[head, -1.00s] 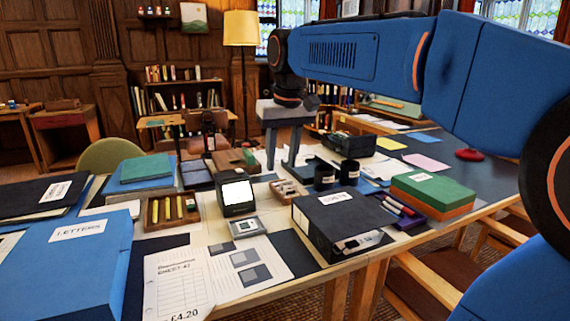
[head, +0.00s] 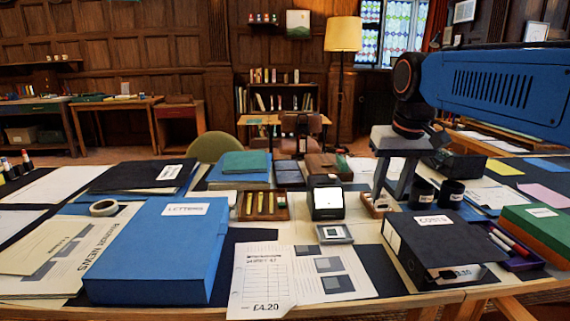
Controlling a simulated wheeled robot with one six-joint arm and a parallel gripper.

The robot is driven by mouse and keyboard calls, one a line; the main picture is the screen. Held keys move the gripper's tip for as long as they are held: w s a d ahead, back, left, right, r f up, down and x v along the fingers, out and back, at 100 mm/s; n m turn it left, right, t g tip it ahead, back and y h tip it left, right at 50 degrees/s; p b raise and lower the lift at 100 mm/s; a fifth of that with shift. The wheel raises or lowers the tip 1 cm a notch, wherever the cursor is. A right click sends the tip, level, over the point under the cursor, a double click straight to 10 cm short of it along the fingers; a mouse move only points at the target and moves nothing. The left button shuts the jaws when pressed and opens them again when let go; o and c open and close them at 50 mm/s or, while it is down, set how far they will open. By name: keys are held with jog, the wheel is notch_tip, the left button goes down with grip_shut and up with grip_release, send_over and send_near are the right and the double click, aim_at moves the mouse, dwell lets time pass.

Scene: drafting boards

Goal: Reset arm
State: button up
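My blue arm reaches in from the right edge in the head view. My gripper (head: 391,188) hangs from its dark wrist and points down over the right half of the table. Its two grey fingers are apart, with nothing seen between them. The fingertips are near a small wooden tray (head: 376,205) and the black cups (head: 421,194); whether they touch anything cannot be told.
The table holds a blue letters box (head: 158,255), a dark costs binder (head: 436,245), a card reader (head: 327,200), a pencil tray (head: 262,207) and printed sheets (head: 262,278). A green box (head: 538,228) is at right. A floor lamp (head: 342,32) stands behind.

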jog(key=s+d+f+t, duration=0.1)
jog(key=s+f, duration=1.8)
jog(key=f, duration=0.1)
jog(key=shift+s+d+f+t, duration=0.2)
jog(key=shift+d+t, duration=0.1)
jog(key=shift+t, duration=0.1)
